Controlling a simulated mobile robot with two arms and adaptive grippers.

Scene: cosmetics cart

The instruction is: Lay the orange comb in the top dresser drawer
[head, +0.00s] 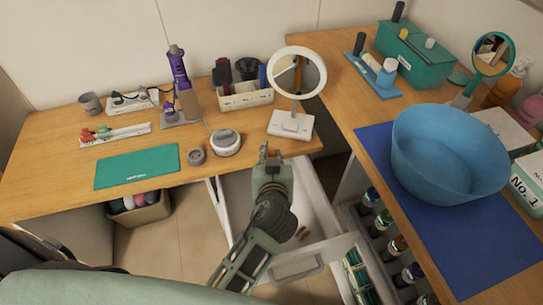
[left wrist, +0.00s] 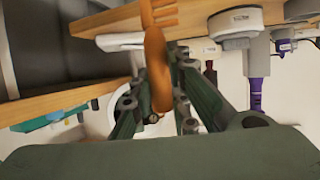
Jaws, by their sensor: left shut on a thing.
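The orange comb (left wrist: 157,60) is between the fingers of my left gripper (left wrist: 157,100), which is shut on it in the left wrist view. In the head view a small orange-brown bit of the comb (head: 264,149) shows at the tip of my left gripper (head: 267,158). The gripper is by the wooden desk's front edge, above the back part of the pulled-out white dresser drawer (head: 325,217). My arm hides much of the drawer's inside. Small brown items (head: 303,233) show inside near its front. My right gripper is not in view.
A white ring-light mirror (head: 291,124) stands on the desk behind the gripper, with a round white jar (head: 226,143) to the left. The drawer front (head: 296,264) faces me. At the right, a blue bowl (head: 445,155) sits on a blue mat, above shelves of bottles (head: 383,219).

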